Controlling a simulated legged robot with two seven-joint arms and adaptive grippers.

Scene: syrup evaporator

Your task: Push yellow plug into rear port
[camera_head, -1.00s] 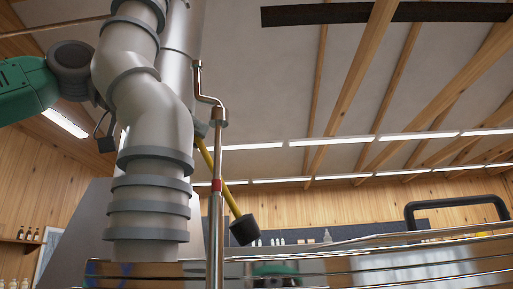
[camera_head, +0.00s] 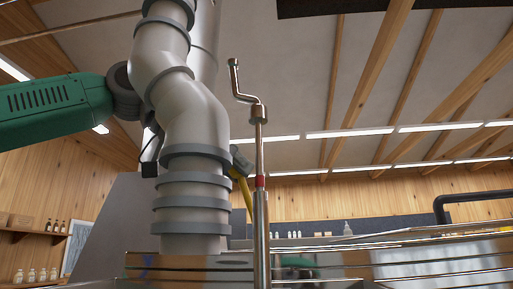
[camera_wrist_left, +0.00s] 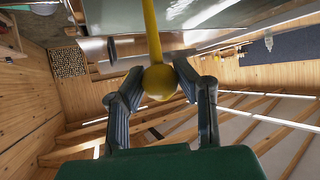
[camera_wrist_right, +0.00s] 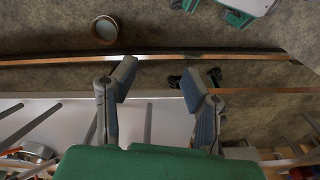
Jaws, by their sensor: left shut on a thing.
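The yellow plug (camera_wrist_left: 160,80) is a rounded yellow knob on a long straight yellow rod. My left gripper (camera_wrist_left: 158,78) is shut on the knob, and the rod runs up out of the left wrist view. In the head view the plug's yellow rod (camera_head: 243,190) slants down behind the steel crank rod, with a grey fingertip of my left gripper (camera_head: 240,160) at its top. Its lower end is hidden there. The rear port cannot be made out. My right gripper (camera_wrist_right: 157,82) is open and empty, low over the floor.
A thick pale pipe (camera_head: 188,110) with grey rings fills the left of the head view. A steel crank rod (camera_head: 260,220) with a red band stands beside it. The shiny metal evaporator edge (camera_head: 340,255) runs along the bottom. A round container (camera_wrist_right: 105,30) stands on the floor.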

